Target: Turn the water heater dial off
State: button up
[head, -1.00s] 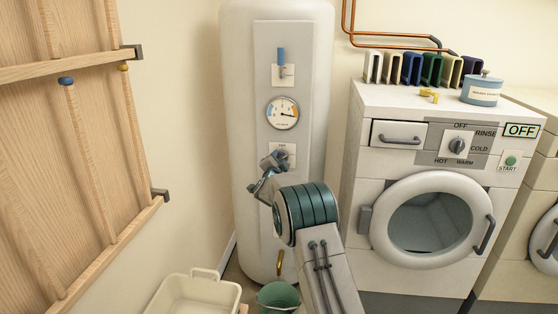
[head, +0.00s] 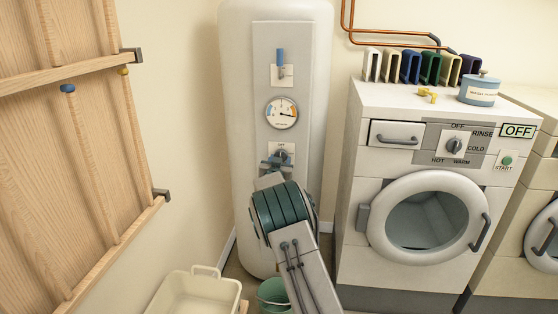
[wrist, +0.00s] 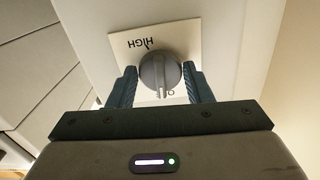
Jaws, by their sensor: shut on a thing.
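The water heater (head: 235,120) is a tall white tank with a front panel holding a lever, a gauge and, lowest, a grey dial (head: 282,155). OFF is printed above the dial. In the wrist view the dial (wrist: 155,72) is a round grey knob on a pale plate, seen upside down. HIGH reads at its upper left; OFF is partly hidden at its lower right. A pale line on the knob points down in that view. My gripper (wrist: 160,78) has one finger on each side of the knob and is shut on it. It approaches from below in the head view (head: 278,163).
Above the dial are a round gauge (head: 281,113) and a blue-handled lever (head: 281,65). A washer (head: 350,235) stands to the right. A cream tub (head: 178,292) and green bucket (head: 268,288) sit on the floor. A wooden rack (head: 100,200) is on the left.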

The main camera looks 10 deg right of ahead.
jog(key=shift+n, duration=0.5)
jog(key=o, duration=1)
jog(key=shift+c, duration=0.2)
jog(key=v, duration=1.4)
jog(key=shift+r, duration=0.1)
